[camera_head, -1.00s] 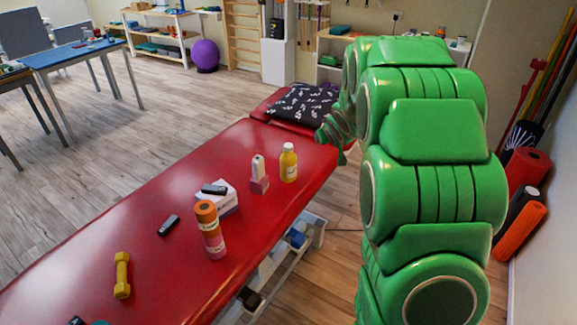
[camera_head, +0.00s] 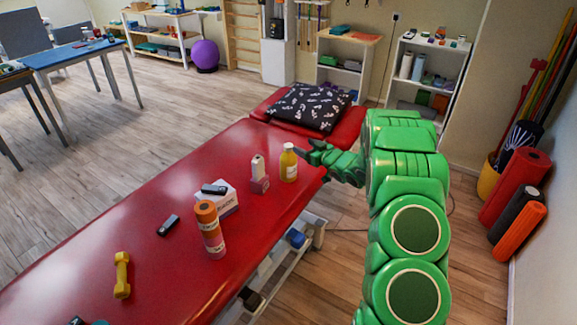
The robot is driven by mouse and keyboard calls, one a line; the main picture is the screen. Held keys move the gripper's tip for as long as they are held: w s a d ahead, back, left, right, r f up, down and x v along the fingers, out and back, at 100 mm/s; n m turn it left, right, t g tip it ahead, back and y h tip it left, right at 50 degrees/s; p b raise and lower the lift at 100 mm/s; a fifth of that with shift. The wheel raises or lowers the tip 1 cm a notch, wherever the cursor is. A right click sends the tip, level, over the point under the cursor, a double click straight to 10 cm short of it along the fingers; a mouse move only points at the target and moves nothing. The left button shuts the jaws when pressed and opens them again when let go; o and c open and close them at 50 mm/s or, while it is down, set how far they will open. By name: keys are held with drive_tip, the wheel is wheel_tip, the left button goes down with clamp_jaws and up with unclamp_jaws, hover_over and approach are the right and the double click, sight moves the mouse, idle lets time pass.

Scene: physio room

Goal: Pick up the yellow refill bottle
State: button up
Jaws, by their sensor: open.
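The yellow refill bottle (camera_head: 288,165) has a white cap and stands upright on the red treatment table (camera_head: 150,215), near its right edge. My green gripper (camera_head: 303,153) is just to the right of the bottle at about its upper-half height, pointing left toward it. Its fingers look small and apart, with nothing seen between them. Whether a fingertip touches the bottle cannot be told from this view.
Left of the bottle stand a pink-and-white item (camera_head: 259,176), a white box (camera_head: 218,198) with a dark device on top, and an orange-topped bottle (camera_head: 209,230). A dark device (camera_head: 168,225) and yellow dumbbell (camera_head: 122,275) lie further left. A patterned pillow (camera_head: 308,107) lies behind.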

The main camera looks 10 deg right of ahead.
sight(289, 145)
drive_tip(key=shift+w+a+f+n+y, duration=0.1)
drive_tip(key=shift+w+a+f+y, duration=0.35)
drive_tip(key=shift+w+a, duration=0.5)
drive_tip(key=shift+w+a+f+n+y, duration=0.1)
drive_tip(key=shift+w+a+f+y, duration=0.3)
drive_tip(key=shift+w+a, duration=0.55)
drive_tip(key=shift+w+a+f+n+y, duration=0.1)
drive_tip(key=shift+w+a+f+y, duration=0.35)
drive_tip(key=shift+w+a, duration=0.5)
drive_tip(key=shift+c, duration=0.2)
drive_tip(key=shift+s, duration=0.1)
clamp_jaws()
